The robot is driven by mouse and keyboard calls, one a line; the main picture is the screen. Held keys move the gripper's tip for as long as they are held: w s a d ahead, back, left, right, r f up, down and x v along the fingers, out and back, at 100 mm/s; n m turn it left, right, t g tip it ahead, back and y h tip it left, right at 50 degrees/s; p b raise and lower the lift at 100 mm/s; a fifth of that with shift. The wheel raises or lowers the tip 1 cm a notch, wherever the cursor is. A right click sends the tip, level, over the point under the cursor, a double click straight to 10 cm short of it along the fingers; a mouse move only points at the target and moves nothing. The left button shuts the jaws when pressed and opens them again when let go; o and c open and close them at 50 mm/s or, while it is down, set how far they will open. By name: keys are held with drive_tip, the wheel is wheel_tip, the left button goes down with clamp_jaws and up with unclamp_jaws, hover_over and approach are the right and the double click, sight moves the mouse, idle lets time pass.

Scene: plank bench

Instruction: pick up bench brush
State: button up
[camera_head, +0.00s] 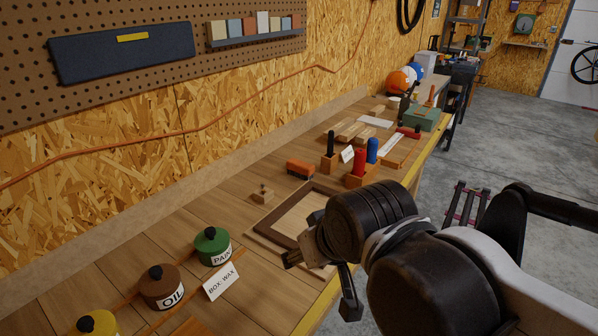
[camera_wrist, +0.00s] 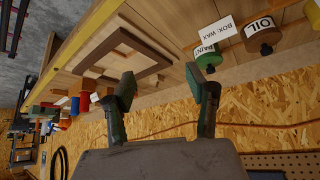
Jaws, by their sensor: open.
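I cannot pick out a bench brush with certainty. An orange-and-dark block (camera_head: 300,169) lies on the bench behind the wooden frame, and I cannot tell whether it is the brush. My gripper (camera_head: 322,283) is above the front edge of the bench, near the frame's front corner, well apart from that block. In the wrist view its two fingers (camera_wrist: 162,85) are spread with nothing between them.
The brown wooden frame (camera_head: 262,227) lies near my gripper. Green (camera_head: 212,246), brown (camera_head: 161,287) and yellow (camera_head: 96,323) tins stand left, with a BOX-WAX card (camera_head: 218,281). Red (camera_head: 359,162) and blue (camera_head: 372,150) cylinders stand farther back.

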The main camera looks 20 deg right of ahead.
drive_tip(key=o, duration=1.2)
drive_tip(key=shift+o, duration=0.2)
drive_tip(key=shift+r, duration=0.1)
